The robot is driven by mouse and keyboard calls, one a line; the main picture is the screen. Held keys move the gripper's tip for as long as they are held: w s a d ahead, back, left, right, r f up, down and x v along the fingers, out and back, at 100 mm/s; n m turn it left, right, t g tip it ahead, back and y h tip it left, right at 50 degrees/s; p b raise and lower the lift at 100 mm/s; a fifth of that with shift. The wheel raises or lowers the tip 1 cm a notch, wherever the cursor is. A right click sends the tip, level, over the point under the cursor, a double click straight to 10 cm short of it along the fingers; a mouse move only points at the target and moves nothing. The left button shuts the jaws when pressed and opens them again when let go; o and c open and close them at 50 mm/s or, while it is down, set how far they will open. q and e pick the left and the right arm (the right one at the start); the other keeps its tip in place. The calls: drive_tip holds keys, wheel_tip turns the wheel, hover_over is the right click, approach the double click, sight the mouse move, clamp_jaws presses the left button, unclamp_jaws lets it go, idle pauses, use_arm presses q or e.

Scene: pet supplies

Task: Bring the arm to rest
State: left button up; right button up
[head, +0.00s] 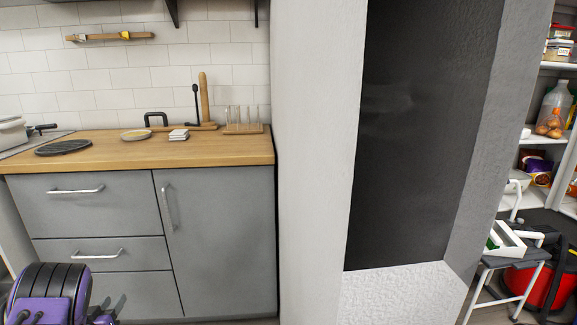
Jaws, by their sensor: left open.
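My left gripper (48,296), purple and black, shows at the bottom left corner of the head view, partly cut off by the lower edge. It is in front of the grey kitchen cabinet, below the level of the counter. It is open, and I see nothing held in it. Its fingertips are not clear from this angle. My right gripper is not in view.
A wooden counter (225,150) bears a dark round plate (63,147), a small plate (136,135) and a glass rack (243,129). Grey cabinets (225,230) stand below. A pale wall (315,150) divides the view. Shelves (560,66) and a stool (497,264) stand at right.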

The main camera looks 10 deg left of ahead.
use_arm(q)
drive_tip(key=s+d+f+n+g, duration=0.1)
drive_tip(key=s+d+f+g, duration=0.5)
drive_tip(key=s+d, duration=0.5)
drive_tip(key=s+d+f+n+g, duration=0.2)
drive_tip(key=s+d+f+g, duration=0.1)
drive_tip(key=s+d+f, duration=0.8)
drive_tip(key=s+d+r+m+g+h, duration=0.1)
drive_tip(key=s+d+r+g+h, duration=0.15)
drive_tip(key=s+d, duration=0.65)
wheel_tip(320, 180, up, 16)
drive_tip(key=d+p, duration=0.1)
drive_tip(key=p, duration=1.5)
drive_tip(key=shift+w+d+r+m+y, duration=0.2)
drive_tip(key=shift+w+d+m+y, duration=0.1)
drive_tip(key=shift+d+y, duration=0.05)
drive_tip(key=shift+g, duration=0.25)
